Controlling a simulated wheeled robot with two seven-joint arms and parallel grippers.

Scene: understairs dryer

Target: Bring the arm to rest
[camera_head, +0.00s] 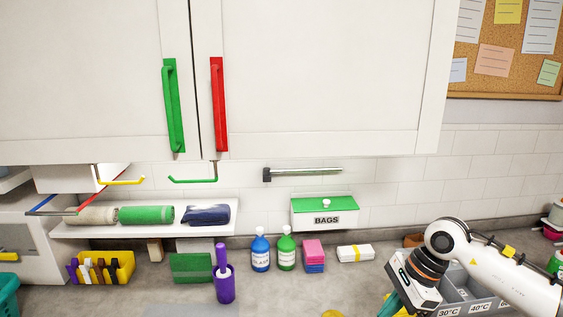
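My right arm comes in from the right edge, white with dark joint rings. Its gripper (405,294) hangs low over the counter at the bottom right, in front of the grey sorting bin. The fingertips are cut by the bottom edge of the view and partly hidden, so I cannot tell whether they are open or shut. A teal piece shows beside them; I cannot tell what it is. My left gripper is not in view.
The grey bin (482,287) has temperature labels. Blue (260,252) and green (286,252) bottles, a stack of sponges (313,256) and a purple holder (224,286) stand on the counter (300,292). White cupboard doors (320,70) with green and red handles hang above.

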